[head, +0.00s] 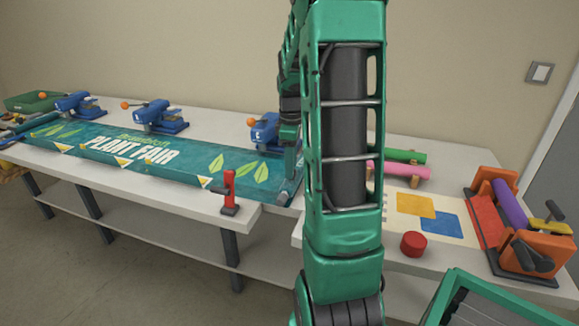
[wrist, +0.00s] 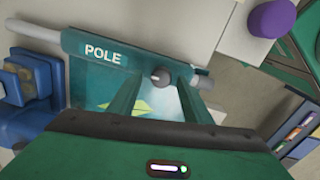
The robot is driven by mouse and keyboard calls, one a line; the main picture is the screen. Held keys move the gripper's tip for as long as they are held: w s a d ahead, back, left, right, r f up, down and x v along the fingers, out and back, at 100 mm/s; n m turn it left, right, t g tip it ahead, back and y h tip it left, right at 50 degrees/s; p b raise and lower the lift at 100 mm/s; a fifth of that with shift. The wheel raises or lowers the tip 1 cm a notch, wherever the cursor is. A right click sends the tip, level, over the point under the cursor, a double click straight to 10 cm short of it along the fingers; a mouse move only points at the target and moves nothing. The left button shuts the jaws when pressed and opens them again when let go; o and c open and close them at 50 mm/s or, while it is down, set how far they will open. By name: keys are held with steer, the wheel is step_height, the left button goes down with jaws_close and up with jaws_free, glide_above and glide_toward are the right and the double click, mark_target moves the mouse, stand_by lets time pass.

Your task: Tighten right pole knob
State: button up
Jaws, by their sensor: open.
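The right pole sleeve, a teal strip marked POLE (wrist: 135,58), runs along the end of the banner in the wrist view. A light grey pole (wrist: 35,28) sticks out of both its ends. The small round grey knob (wrist: 160,76) sits on the sleeve near its right end. My gripper (wrist: 158,82) is open, with one finger on each side of the knob as seen; I cannot tell if either touches it. In the head view my gripper (head: 289,140) is at the right end of the teal PLANT FAIR banner (head: 125,152), where my arm hides part of it.
Blue presses with orange knobs (head: 155,115) stand along the banner's back edge. A red clamp (head: 229,192) is at the front edge. To the right are a red button (head: 413,244) and an orange machine with a purple roll (head: 509,204). A purple round object (wrist: 272,18) shows in the wrist view.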

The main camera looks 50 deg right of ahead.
steer(key=shift+f, duration=0.45)
